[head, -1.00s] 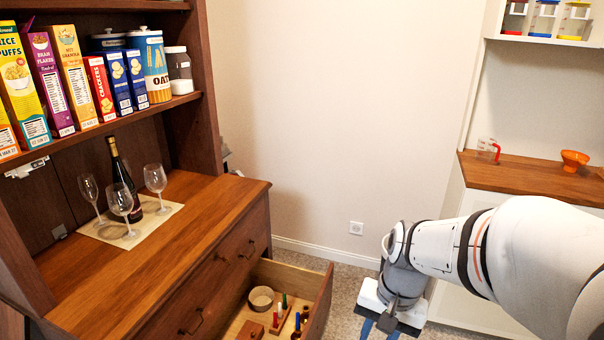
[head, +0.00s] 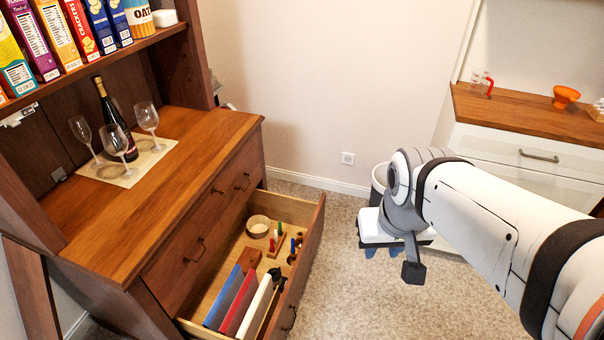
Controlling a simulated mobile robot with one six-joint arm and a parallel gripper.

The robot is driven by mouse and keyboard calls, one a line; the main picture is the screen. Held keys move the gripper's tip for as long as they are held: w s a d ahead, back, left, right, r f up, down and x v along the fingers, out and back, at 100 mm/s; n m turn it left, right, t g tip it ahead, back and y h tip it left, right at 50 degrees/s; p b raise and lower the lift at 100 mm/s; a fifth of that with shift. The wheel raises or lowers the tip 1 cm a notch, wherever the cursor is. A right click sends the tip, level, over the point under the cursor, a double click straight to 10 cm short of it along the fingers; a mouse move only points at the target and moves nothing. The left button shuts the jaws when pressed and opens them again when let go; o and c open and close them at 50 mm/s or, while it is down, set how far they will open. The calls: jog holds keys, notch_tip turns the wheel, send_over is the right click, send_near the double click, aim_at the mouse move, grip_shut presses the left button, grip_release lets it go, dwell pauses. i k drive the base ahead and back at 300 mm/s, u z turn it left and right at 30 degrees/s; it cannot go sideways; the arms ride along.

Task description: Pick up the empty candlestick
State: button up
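An open drawer (head: 313,252) holds a group of small candlesticks near its back. Thin red (head: 271,244), green (head: 280,229) and blue (head: 292,245) candles stand up among them. A small brown-gold piece (head: 299,240) at the right of the group seems to bear no candle; it looks like the empty candlestick, but is too small to be sure. My gripper (head: 382,252) is outside the drawer, to its right, pointing down over the carpet. Its blue fingertips are apart with nothing seen between them. Nothing touches the candlesticks.
The drawer also holds a round bowl (head: 258,226), a wooden block and several upright books or folders (head: 238,300) in front. Bottle (head: 116,122) and glasses stand on the hutch top (head: 180,160). A white bin is behind my gripper. Carpet (head: 345,300) between drawer and arm is clear.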

aim_at(298, 243)
jog(key=z, duration=0.65)
jog(key=i, duration=2.3)
jog(key=u, duration=0.9)
